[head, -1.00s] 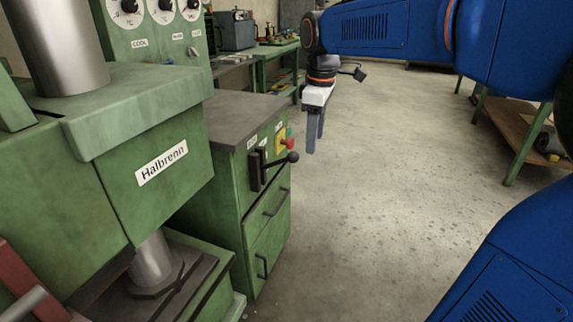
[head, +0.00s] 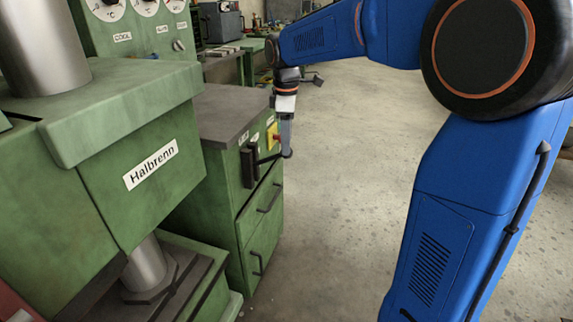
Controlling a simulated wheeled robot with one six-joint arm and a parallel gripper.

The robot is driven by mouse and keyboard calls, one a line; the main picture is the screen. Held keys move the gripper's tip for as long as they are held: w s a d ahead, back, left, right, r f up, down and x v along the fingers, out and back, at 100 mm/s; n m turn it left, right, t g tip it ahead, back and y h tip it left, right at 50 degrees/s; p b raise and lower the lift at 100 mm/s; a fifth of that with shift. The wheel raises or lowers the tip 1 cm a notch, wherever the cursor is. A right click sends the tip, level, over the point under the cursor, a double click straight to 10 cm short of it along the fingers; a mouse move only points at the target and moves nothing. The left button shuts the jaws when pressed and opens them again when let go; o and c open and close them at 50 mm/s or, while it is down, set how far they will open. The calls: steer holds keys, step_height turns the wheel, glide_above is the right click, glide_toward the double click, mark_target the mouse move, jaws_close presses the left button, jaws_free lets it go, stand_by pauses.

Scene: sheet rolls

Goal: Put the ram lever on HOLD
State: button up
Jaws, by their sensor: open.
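The ram lever (head: 268,158) is a black rod with a ball knob, sticking out roughly level to the right from a dark upright slot plate (head: 249,166) on the green cabinet. My gripper (head: 287,151) points down with its grey fingers at the knob end of the lever. It is open. The fingers overlap the knob in this view, so I cannot tell whether the knob is between them or touching. Small white labels (head: 244,138) sit above the slot plate, too small to read for certain.
A yellow switch plate (head: 271,134) with a red button is just behind my gripper, partly covered. The green Halbrenn press (head: 150,200) stands at the left. Cabinet drawers with handles (head: 268,200) are below the lever. The concrete floor (head: 340,200) to the right is clear.

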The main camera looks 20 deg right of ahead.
mark_target(269, 159)
step_height(269, 159, down, 10)
steer(key=shift+w+d+r, duration=0.15)
steer(key=shift+w, duration=0.15)
jaws_close()
